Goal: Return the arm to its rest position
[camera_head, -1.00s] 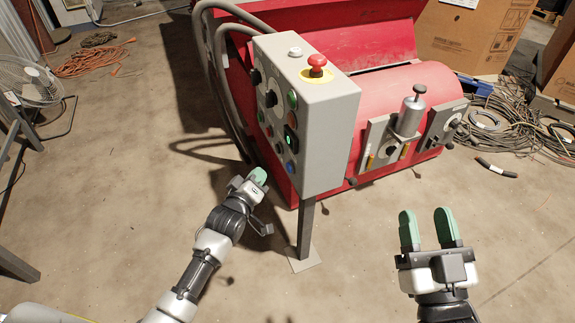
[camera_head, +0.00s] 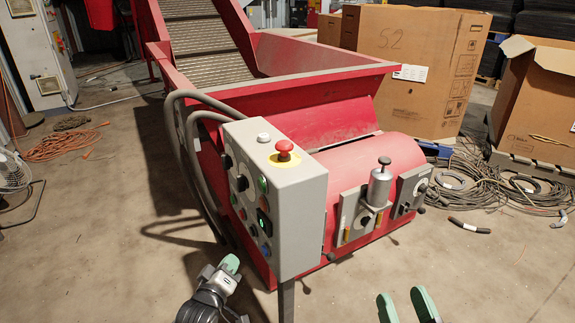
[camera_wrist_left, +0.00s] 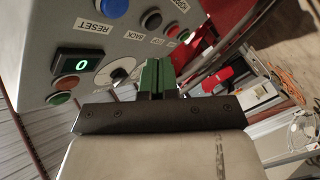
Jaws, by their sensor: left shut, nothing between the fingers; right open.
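My left gripper (camera_head: 229,265) is in the lower part of the head view, just left of the grey control box (camera_head: 305,215). Its green fingers are closed together with nothing between them. In the left wrist view, the closed fingers (camera_wrist_left: 157,75) show in front of the box's button face, near a rotary knob (camera_wrist_left: 122,72); I cannot tell whether they touch it. My right gripper (camera_head: 405,306) is at the bottom edge of the head view, with its two green fingers apart and empty. The rest of it is cut off.
The control box stands on a post (camera_head: 286,300) before a red conveyor machine (camera_head: 350,157), with a red emergency button (camera_head: 284,147) on top. Cable piles (camera_head: 470,185) and cardboard boxes (camera_head: 425,70) are at right. An orange cable (camera_head: 62,146) lies at left.

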